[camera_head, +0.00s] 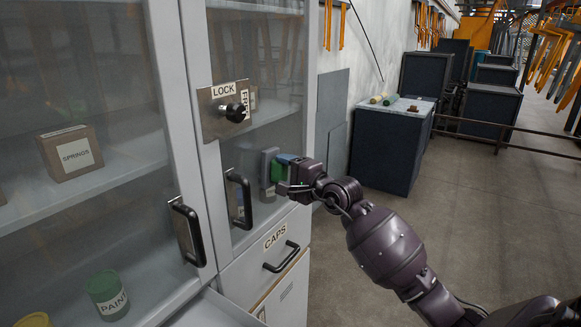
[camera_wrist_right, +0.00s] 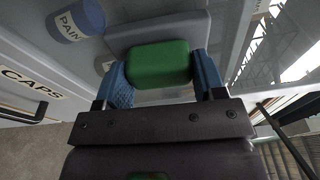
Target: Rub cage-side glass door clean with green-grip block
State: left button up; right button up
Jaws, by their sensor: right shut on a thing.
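The green-grip block (camera_head: 278,172) has a green grip and a grey pad (camera_head: 268,167). My right gripper (camera_head: 284,172) is shut on the green grip, and the pad faces the right-hand glass door (camera_head: 262,60) of the cabinet, at its lower part right of the black handle (camera_head: 239,200). In the right wrist view, the green grip (camera_wrist_right: 158,62) sits between two blue fingers, with the grey pad (camera_wrist_right: 150,33) beyond it against or very near the glass; I cannot tell if it touches. The glass looks hazy. My left gripper is not in view.
The left glass door (camera_head: 95,100) has its own handle (camera_head: 188,232); a SPRINGS box (camera_head: 70,152) and a PAINT can (camera_head: 107,295) show behind it. A LOCK plate (camera_head: 222,112) with a knob sits above. A CAPS drawer (camera_head: 275,262) is below. Open floor lies to the right.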

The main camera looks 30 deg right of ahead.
jog(key=shift+s+a, duration=0.1)
jog(key=shift+a, duration=0.2)
jog(key=shift+r+p, duration=0.95)
jog(key=shift+r, duration=0.5)
jog(key=shift+d+f+b, duration=0.15)
jog(key=shift+d+b, duration=0.35)
jog(key=shift+b, duration=0.05)
jog(key=shift+w+d+f+b, duration=0.15)
jog(key=shift+w+d+b, duration=0.3)
jog(key=shift+d, duration=0.15)
jog(key=shift+w+d+b, duration=0.25)
jog(key=shift+d+b, duration=0.35)
jog(key=shift+d, duration=0.25)
